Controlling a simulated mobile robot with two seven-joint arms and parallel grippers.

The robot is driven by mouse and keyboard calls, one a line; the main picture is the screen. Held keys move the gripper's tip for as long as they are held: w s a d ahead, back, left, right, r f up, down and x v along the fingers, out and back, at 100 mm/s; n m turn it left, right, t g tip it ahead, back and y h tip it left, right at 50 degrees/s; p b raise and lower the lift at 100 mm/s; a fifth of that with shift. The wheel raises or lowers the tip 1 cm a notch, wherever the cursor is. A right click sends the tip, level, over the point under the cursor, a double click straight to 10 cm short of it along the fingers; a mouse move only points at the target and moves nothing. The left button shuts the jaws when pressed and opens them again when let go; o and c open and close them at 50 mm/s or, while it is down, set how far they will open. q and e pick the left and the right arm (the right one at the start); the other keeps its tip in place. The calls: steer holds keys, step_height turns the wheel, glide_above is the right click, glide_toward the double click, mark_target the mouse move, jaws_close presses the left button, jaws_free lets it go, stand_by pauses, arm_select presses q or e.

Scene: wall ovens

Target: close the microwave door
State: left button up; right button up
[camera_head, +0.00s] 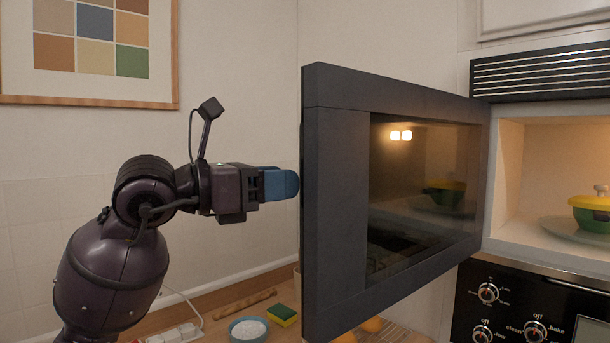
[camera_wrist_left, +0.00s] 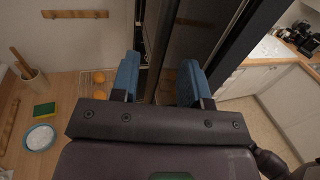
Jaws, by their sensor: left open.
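The microwave door (camera_head: 340,200) is a dark grey panel with a dark glass window, swung wide open and standing out from the microwave (camera_head: 512,185) at the right. The lit cavity is exposed. My left gripper (camera_head: 282,185) has blue fingers and is at the door's free left edge, about mid-height; I cannot tell if it touches. In the left wrist view the fingers (camera_wrist_left: 158,80) are apart, with the dark door (camera_wrist_left: 205,40) in front of and between them. My right gripper is not in view.
A green pot with a yellow lid (camera_head: 592,208) sits on a glass plate in the cavity. Oven knobs (camera_head: 488,292) are below. On the counter are a bowl (camera_head: 248,329), a sponge (camera_head: 282,315) and a wooden stick (camera_head: 244,303). In the left wrist view, oranges (camera_wrist_left: 98,78) lie near the door.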

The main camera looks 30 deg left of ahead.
arm_select(q)
steer(key=x, duration=0.4)
steer(key=shift+w+d+p, duration=0.15)
steer(key=shift+w+p, duration=0.15)
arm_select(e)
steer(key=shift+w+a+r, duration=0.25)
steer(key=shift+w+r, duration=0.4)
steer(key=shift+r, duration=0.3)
arm_select(q)
steer(key=shift+c, duration=0.4)
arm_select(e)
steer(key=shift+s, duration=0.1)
arm_select(q)
jaws_close()
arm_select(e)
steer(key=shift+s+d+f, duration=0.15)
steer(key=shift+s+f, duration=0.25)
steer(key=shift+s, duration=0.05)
